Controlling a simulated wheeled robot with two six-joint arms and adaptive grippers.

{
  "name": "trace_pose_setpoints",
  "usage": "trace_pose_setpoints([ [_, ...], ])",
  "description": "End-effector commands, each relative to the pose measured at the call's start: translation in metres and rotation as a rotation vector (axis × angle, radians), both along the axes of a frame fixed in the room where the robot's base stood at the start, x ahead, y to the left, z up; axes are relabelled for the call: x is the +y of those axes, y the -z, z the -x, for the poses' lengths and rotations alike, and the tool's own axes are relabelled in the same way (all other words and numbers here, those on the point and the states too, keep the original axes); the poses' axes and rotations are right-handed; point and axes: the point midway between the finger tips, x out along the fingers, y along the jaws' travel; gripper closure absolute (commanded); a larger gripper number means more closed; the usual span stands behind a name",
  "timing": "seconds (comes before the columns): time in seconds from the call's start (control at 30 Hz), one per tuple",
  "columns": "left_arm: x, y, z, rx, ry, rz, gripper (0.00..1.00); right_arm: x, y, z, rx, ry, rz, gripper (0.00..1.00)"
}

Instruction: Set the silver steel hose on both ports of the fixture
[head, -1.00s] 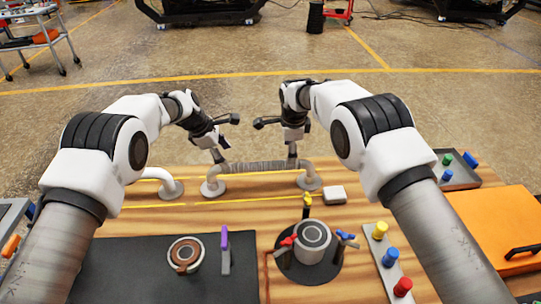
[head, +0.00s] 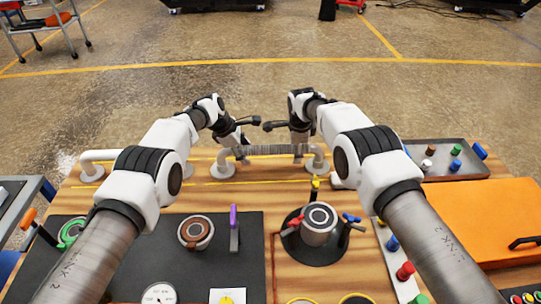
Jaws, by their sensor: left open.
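The silver steel hose (head: 278,150) is a grey ribbed tube. It lies level between the two white bent ports of the fixture, the left port (head: 223,163) and the right port (head: 318,162). Its ends are at or very close to the port mouths; I cannot tell if they are fully seated. My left gripper (head: 242,153) is open at the hose's left end, close to the left port. My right gripper (head: 300,150) is at the hose's right end, beside the right port. Its fingers are too small and partly hidden to tell whether they grip.
A white pipe (head: 94,164) stands left of the fixture, partly behind my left arm. In front are a black mat (head: 130,243), a round stand with a metal cylinder (head: 319,222), and an orange box (head: 480,215). A tray (head: 470,170) with coloured pegs is at right.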

Motion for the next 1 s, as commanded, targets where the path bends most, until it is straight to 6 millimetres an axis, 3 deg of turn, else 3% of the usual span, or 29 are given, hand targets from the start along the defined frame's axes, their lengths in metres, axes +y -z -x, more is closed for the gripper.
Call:
trace_pose_setpoints([
  [0.2,0.000,0.000,0.000,0.000,0.000,0.000,0.34,0.000,0.000,0.000,-0.001,0.000,0.000,0.34],
  [0.27,0.000,0.000,0.000,0.000,0.000,0.000,0.52,0.000,0.000,0.000,-0.001,0.000,0.000,0.52],
  [0.4,0.000,0.000,0.000,0.000,0.000,0.000,1.00,0.000,0.000,0.000,-0.001,0.000,0.000,1.00],
  [0.77,0.000,-0.003,0.000,-0.001,0.000,0.000,1.00,0.000,-0.003,0.000,-0.002,0.000,-0.001,1.00],
  [1.0,-0.001,-0.030,0.000,-0.002,0.000,0.001,1.00,0.001,-0.030,-0.001,-0.003,0.000,-0.001,1.00],
])
